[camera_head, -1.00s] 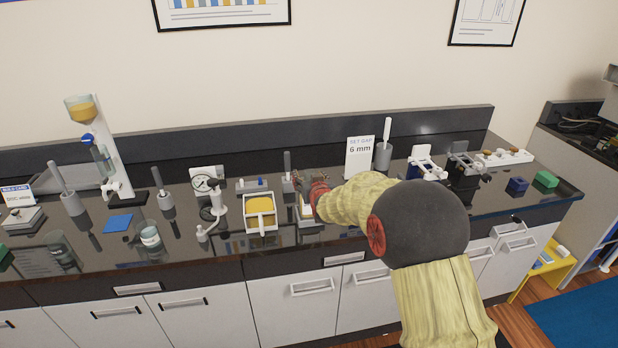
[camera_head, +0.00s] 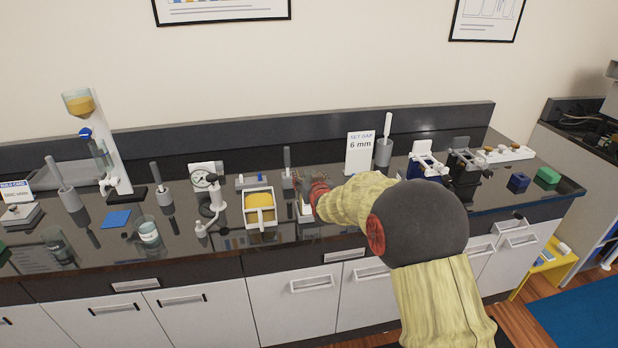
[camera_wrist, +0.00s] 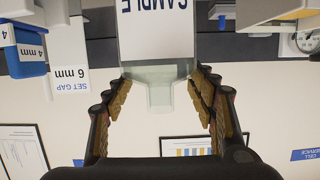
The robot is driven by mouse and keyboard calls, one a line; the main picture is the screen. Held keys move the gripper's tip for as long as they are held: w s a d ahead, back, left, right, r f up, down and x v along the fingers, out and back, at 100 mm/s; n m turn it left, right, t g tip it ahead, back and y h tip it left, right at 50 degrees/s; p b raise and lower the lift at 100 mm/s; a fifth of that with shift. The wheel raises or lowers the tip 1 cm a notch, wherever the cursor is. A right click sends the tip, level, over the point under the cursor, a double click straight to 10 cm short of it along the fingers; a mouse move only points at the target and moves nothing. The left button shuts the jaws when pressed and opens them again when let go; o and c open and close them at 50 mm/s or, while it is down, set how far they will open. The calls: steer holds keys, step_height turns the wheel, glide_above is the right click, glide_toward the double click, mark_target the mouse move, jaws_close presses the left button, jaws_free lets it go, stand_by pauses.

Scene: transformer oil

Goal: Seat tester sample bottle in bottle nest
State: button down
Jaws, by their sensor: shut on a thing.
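The sample bottle (camera_wrist: 155,45) is clear with a white label reading SAMPLE, and it looks upside down in the inverted wrist view. Its narrow neck end lies between the fingers of my gripper (camera_wrist: 160,85), which is shut on it. In the head view my gripper (camera_head: 310,183) is over the middle of the bench, right of the yellow-filled tray. The bottle cannot be made out clearly there. A small white thing (camera_head: 305,208) shows just below the gripper, partly hidden by my arm. I cannot tell which thing is the bottle nest.
The yellow-filled tray (camera_head: 259,208) and a gauge stand (camera_head: 206,195) are left of my gripper. A SET GAP 6 mm card (camera_head: 359,154) stands behind it. White and dark fixtures (camera_head: 427,162) stand to the right. A glass beaker (camera_head: 149,235) is near the front edge.

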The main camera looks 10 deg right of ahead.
steer(key=c, duration=0.9)
jaws_free()
steer(key=shift+r, duration=0.1)
steer(key=shift+o, duration=1.2)
steer(key=shift+o, duration=0.4)
steer(key=shift+f, duration=0.3)
steer(key=v, duration=1.2)
steer(key=shift+r, duration=0.2)
